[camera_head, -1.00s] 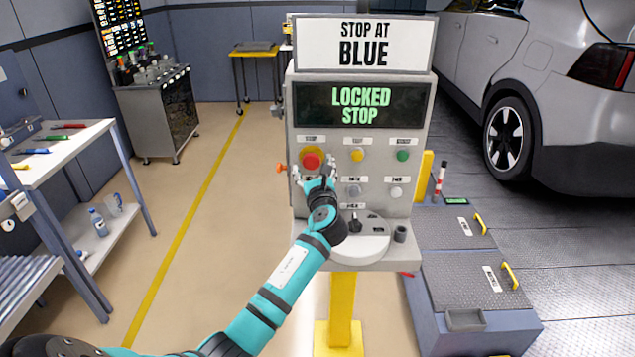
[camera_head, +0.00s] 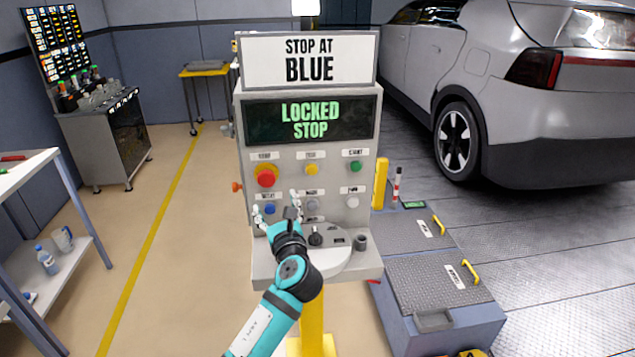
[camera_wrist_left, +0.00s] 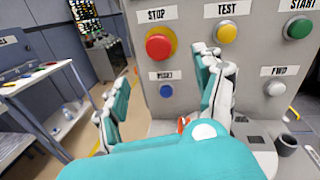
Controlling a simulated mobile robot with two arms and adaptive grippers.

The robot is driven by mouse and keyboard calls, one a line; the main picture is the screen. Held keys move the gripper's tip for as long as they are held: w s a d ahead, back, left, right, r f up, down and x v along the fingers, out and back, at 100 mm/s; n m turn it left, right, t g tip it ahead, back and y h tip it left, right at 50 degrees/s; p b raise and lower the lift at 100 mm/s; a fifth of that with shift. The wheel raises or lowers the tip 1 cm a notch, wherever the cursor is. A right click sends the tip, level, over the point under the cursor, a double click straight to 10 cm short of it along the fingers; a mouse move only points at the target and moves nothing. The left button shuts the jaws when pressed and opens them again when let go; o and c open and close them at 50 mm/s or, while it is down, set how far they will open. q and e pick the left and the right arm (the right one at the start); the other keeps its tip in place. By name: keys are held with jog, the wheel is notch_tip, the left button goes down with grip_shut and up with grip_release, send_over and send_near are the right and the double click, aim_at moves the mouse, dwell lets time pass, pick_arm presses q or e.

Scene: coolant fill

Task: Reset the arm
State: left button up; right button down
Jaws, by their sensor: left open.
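The control panel (camera_head: 305,222) stands in front of me, with a sign reading "STOP AT BLUE" (camera_head: 308,60) above a screen reading "LOCKED STOP" (camera_head: 310,120). My left gripper (camera_head: 278,206) is open and empty in front of the panel's lower left buttons. A red stop button (camera_head: 265,175) on a yellow base is above it. A blue button (camera_head: 270,209) shows between its fingers, and in the left wrist view the blue button (camera_wrist_left: 167,91) is clear, below the red button (camera_wrist_left: 159,45). My right gripper is not in view.
Yellow (camera_head: 311,169), green (camera_head: 355,167) and white (camera_head: 352,202) buttons are on the panel. A dark knob (camera_head: 316,236) and cup (camera_head: 361,242) are on its ledge. A shelf (camera_head: 80,262) is left, a grey platform (camera_head: 440,285) and car (camera_head: 540,110) right.

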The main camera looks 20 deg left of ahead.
pick_arm(q)
jog(key=s+d+f+n+g+h, duration=0.2)
jog(key=s+f+n+h, duration=0.1)
jog(key=s+f+n, duration=0.4)
jog(key=s+d+f+n+g+h, duration=0.3)
jog(key=s+f+n, duration=0.2)
jog(key=s+f, duration=0.35)
jog(key=s+d+f+n+g+h, duration=0.3)
jog(key=s+d+n, duration=0.25)
jog(key=s, duration=0.45)
jog(key=s+d+f+n+g+h, duration=0.2)
jog(key=s+d+f+n+h, duration=0.15)
jog(key=s+n, duration=0.45)
notch_tip(320, 180, down, 26)
jog(key=s+m+g+b, duration=0.1)
jog(key=s+m+b, duration=0.1)
jog(key=s+a+f+g+b, duration=0.1)
jog(key=s+a+f, duration=0.1)
jog(key=s+f, duration=1.5)
notch_tip(320, 180, down, 2)
jog(key=shift+s+a+g+y, duration=0.2)
jog(key=shift+g+y, duration=0.1)
jog(key=shift+y, duration=0.05)
